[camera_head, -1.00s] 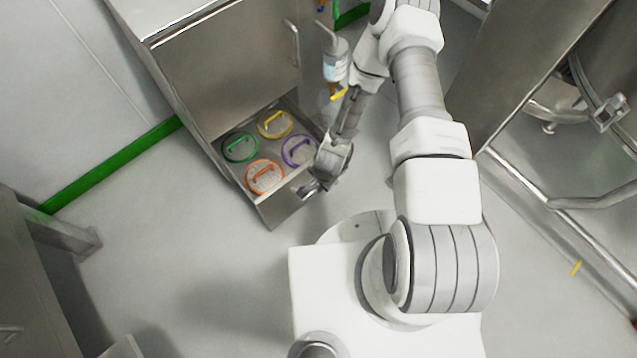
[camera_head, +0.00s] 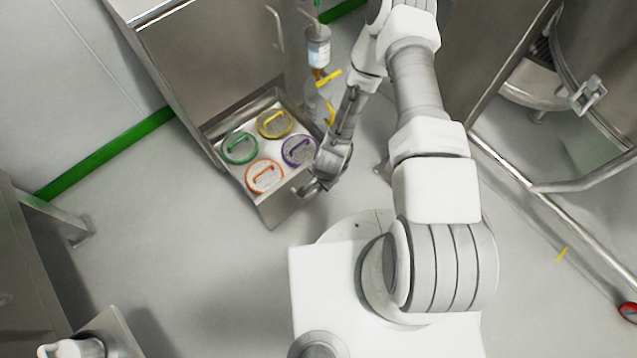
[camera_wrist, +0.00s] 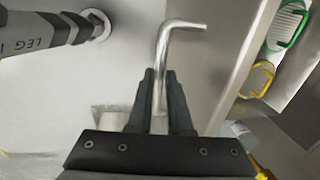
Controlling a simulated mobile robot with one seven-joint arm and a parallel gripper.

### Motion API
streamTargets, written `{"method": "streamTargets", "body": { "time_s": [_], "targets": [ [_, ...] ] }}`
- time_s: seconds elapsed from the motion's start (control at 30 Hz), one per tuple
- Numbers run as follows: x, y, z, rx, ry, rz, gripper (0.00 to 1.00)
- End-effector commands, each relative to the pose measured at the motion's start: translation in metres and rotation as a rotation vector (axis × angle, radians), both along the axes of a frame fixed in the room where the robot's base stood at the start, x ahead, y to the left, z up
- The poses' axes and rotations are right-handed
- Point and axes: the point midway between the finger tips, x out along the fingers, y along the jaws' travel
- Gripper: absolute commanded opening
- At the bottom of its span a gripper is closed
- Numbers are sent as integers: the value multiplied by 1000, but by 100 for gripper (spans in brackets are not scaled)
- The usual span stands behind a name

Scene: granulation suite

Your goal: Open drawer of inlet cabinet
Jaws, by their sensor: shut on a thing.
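The steel inlet cabinet (camera_head: 210,60) stands at upper left in the head view. Its low drawer (camera_head: 285,210) is pulled out toward my base. Round lids with handles sit in the drawer: green (camera_head: 240,148), yellow (camera_head: 274,124), orange (camera_head: 264,177) and purple (camera_head: 299,152). My gripper (camera_head: 309,190) is at the drawer's front right corner. In the wrist view, my gripper (camera_wrist: 159,78) is shut on a bent metal bar handle (camera_wrist: 180,26), whose end shows beyond the fingertips. The handle is hardly visible in the head view.
A bottle (camera_head: 318,52) with a label hangs right of the cabinet near yellow levers (camera_head: 328,78). A steel vessel and frame (camera_head: 590,75) stand at right. A steel table (camera_head: 35,280) is at lower left. The floor before the drawer is clear.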

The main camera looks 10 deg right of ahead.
Motion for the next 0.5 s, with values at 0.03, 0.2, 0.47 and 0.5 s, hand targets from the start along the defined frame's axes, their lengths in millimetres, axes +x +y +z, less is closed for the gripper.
{"method": "streamTargets", "body": {
  "time_s": [0.03, 0.2, 0.47, 0.5],
  "targets": [
    [1, 0, 1, 0, -1, 0, 0],
    [1, 0, 1, 0, -1, 0, 0],
    [1, 0, 0, 0, -1, 0, 28],
    [1, 0, 0, 0, -1, 0, 35]
  ]
}}
